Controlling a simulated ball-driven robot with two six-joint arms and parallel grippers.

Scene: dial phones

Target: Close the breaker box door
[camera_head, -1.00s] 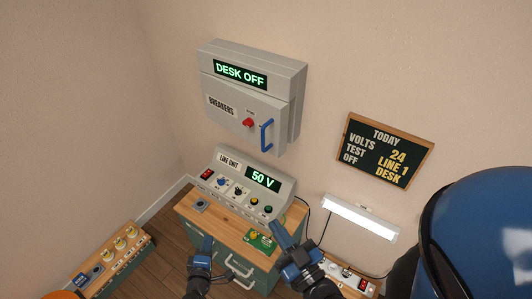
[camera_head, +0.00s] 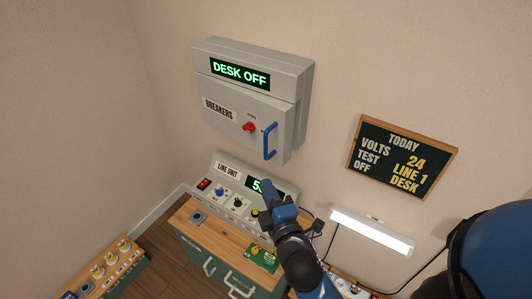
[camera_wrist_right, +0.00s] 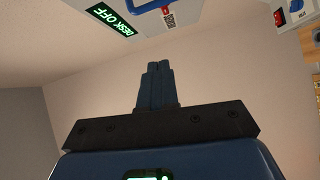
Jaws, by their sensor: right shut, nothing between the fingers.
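The grey breaker box (camera_head: 297,80) hangs on the wall, with a green "DESK OFF" display on top. Its door (camera_head: 230,122) carries a "BREAKERS" label, a red knob (camera_head: 249,127) and a blue handle (camera_head: 269,141). The door stands out from the box at its right edge and looks slightly ajar. My right gripper (camera_head: 267,188) is shut and empty, below the handle and apart from it, in front of the line unit. In the right wrist view its fingers (camera_wrist_right: 157,82) are together, with the blue handle (camera_wrist_right: 150,5) at the top edge. My left gripper is out of view.
The line unit (camera_head: 228,170) stands on a wooden-topped cabinet (camera_head: 205,228) under the box, its display partly hidden by my right gripper. A chalkboard (camera_head: 402,157) and a lamp (camera_head: 372,232) are on the right. A low bench (camera_head: 110,268) stands at the left.

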